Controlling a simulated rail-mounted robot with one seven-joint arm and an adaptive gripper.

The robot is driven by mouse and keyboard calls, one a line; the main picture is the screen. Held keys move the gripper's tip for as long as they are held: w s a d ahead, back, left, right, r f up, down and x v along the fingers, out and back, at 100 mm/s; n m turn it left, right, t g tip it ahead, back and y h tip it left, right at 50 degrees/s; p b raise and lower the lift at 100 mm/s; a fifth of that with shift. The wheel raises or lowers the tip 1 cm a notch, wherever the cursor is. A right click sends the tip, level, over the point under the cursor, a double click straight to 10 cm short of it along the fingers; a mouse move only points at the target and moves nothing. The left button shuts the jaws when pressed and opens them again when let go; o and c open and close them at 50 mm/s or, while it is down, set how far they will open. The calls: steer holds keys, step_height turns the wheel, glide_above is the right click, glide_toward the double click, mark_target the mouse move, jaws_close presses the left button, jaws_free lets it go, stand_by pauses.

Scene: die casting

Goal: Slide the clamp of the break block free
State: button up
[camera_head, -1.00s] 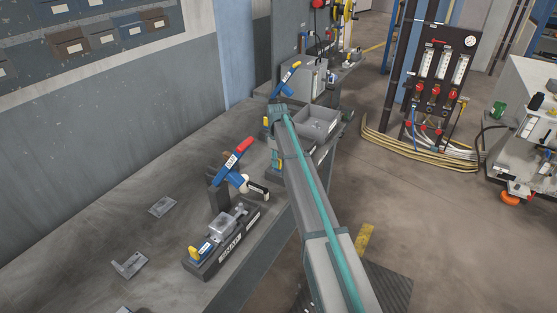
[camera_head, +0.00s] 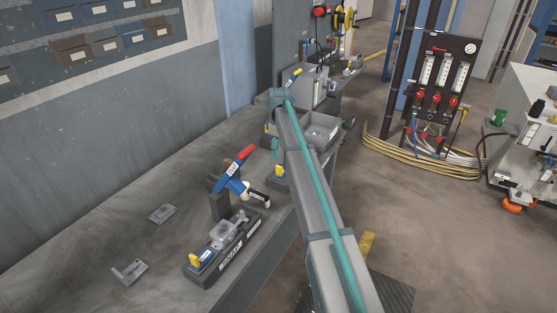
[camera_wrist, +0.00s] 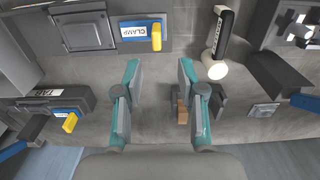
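The break block (camera_head: 232,256) is a dark base near the front edge of the bench, with a grey casting (camera_head: 226,232) on top and white lettering on its side. Its clamp (camera_head: 203,258), blue with a yellow knob, sits at the near left end. A tilted lever with a red grip (camera_head: 245,153) stands behind it. My gripper (camera_wrist: 157,70) is open and empty, with its teal fingers apart over bare bench. In the wrist view, part of a casting (camera_wrist: 299,32) shows at the top right; the break block's clamp appears out of that view.
Another block with a CLAMP label and yellow knob (camera_wrist: 156,37) lies beyond my fingertips. A further yellow-knobbed block (camera_wrist: 69,122) is at left. A dark arm with a white round end (camera_wrist: 215,69) is close to the right finger. Flat metal pieces (camera_head: 162,213) (camera_head: 130,272) lie on the bench.

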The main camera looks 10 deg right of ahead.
steer(key=shift+r, duration=1.4)
steer(key=s+d+f+m, duration=0.2)
steer(key=s+f+m, duration=0.4)
steer(key=s+f, duration=1.7)
steer(key=s+f+m+g, duration=0.1)
steer(key=s+f+g, duration=0.1)
steer(key=s+f, duration=0.6)
steer(key=s+f+m+g, duration=0.1)
steer(key=s+f, duration=0.8)
steer(key=s, duration=1.4)
steer(key=s+f+m+g, duration=0.2)
steer(key=s+f, duration=0.6)
steer(key=s, duration=0.8)
steer(key=shift+s+d+f+g+b, duration=0.15)
steer(key=shift+s+f+g+b, duration=0.25)
steer(key=shift+g, duration=0.5)
